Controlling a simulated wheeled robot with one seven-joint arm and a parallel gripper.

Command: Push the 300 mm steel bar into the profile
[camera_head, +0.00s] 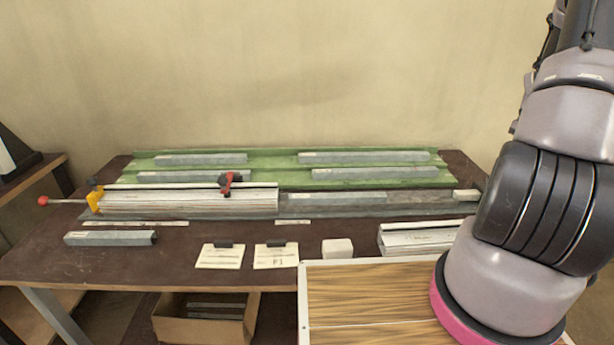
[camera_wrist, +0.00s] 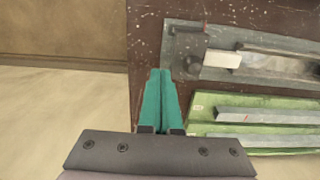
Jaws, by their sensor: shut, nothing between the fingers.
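A pale aluminium profile (camera_head: 180,201) lies clamped on the left part of a long grey fixture (camera_head: 420,211) on the bench. A grey steel bar (camera_head: 340,199) lies on the fixture to its right, roughly in line with it; whether its end is inside the profile I cannot tell. A white block (camera_head: 466,195) sits at the fixture's right end and also shows in the wrist view (camera_wrist: 222,60). My gripper (camera_wrist: 161,72) has teal fingers, shut and empty, over the bench edge beside the fixture's end and the green rack. In the head view its fingers are hidden.
A green rack (camera_head: 270,161) behind holds several steel bars. A red clamp (camera_head: 228,182) and a yellow red-knobbed clamp (camera_head: 95,199) stand at the profile. In front lie a loose bar (camera_head: 110,238), cards, a white cube (camera_head: 338,248) and another profile (camera_head: 418,240).

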